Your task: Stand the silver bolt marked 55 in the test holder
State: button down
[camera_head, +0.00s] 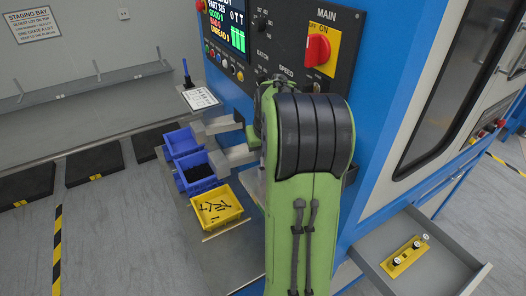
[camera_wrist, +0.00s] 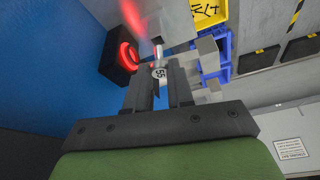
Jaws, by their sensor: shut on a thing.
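In the wrist view, my gripper (camera_wrist: 160,88) is shut on the silver bolt (camera_wrist: 159,72), whose pale round face is marked 55 and points at the camera. My gripper is hidden behind my green arm in the head view. A yellow holder block (camera_head: 404,257) lies in the open grey drawer (camera_head: 448,273) at lower right. It carries two small silver, round-topped pieces; their marks are too small to read. Whether this block is the test holder, I cannot tell.
A black box with a glowing red ring (camera_wrist: 127,55) is close beside my gripper. A yellow bin (camera_head: 234,217) of dark bolts and blue bins (camera_head: 203,187) stand left of my arm. The blue machine (camera_head: 384,105) rises behind it, with a red switch (camera_head: 317,48).

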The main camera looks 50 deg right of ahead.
jog(key=shift+f+b, duration=0.35)
jog(key=shift+f, duration=0.05)
jog(key=shift+f+b, duration=1.1)
jog(key=shift+f, duration=0.2)
jog(key=c, duration=0.5)
grip_release()
jog(key=shift+r, duration=0.1)
notch_tip(320, 180, up, 8)
jog(key=p, duration=0.7)
